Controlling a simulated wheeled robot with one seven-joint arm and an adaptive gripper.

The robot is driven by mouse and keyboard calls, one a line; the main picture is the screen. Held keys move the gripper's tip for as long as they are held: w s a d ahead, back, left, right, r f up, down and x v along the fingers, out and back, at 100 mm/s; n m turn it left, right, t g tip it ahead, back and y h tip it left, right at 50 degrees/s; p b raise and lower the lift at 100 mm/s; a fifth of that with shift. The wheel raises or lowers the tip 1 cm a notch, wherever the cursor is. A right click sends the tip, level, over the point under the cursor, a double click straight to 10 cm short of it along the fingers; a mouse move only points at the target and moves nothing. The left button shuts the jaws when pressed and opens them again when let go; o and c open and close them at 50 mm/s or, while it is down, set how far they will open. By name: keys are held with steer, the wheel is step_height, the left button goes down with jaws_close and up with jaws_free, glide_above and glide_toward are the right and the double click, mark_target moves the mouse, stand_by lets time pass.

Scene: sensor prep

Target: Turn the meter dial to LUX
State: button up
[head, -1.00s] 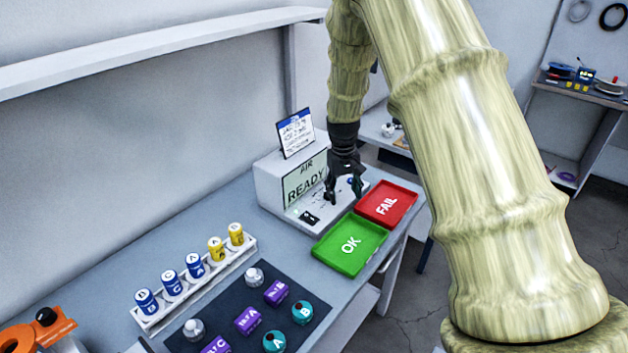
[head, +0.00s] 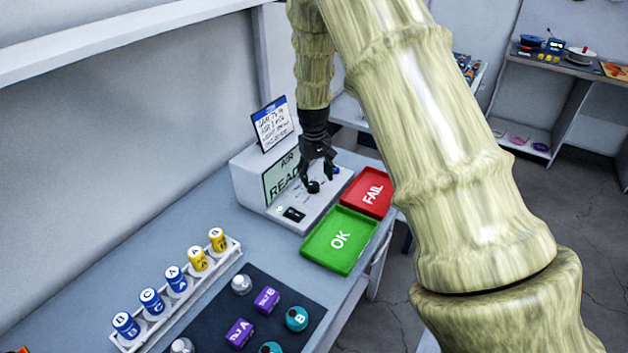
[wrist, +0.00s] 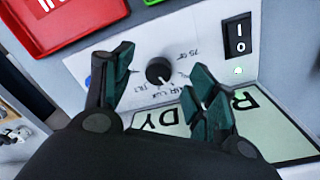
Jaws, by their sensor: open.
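The meter (head: 250,185) is a pale box at the back of the bench; its display (head: 283,178) reads AIR READY. Its round black dial (wrist: 158,71) shows in the wrist view, ringed by small labels, TILT, LUX and AIR among them. A pale mark on the knob appears to face lower right, near AIR. My gripper (wrist: 160,66) is open, with one dark green-padded finger on each side of the dial and visible gaps to both. In the head view my gripper (head: 320,177) is over the panel. Whether the fingertips reach knob depth is unclear.
A black rocker switch (wrist: 237,36) with a green light sits beside the dial. A green OK tray (head: 318,249) and a red FAIL tray (head: 352,200) lie close in front. A card (head: 272,124) stands on the meter. A rack (head: 232,250) holds several labelled cylinders.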

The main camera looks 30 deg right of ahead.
mark_target(313, 185)
steer(key=w+f, duration=0.1)
steer(key=f, duration=0.1)
steer(key=w+f, duration=0.1)
steer(key=f, duration=0.1)
steer(key=w+f, duration=0.2)
steer(key=shift+p, duration=0.35)
steer(key=shift+s, duration=0.4)
steer(key=shift+s+d+r, duration=0.15)
steer(key=shift+s+r, duration=0.5)
steer(key=shift+s, duration=0.2)
steer(key=shift+c, duration=0.5)
steer(key=shift+w+f, duration=0.65)
steer(key=shift+w, duration=0.05)
steer(key=c, duration=0.9)
steer(key=shift+s+r, duration=0.1)
steer(key=shift+c, duration=0.2)
steer(key=shift+a, duration=0.2)
steer(key=shift+d, duration=0.15)
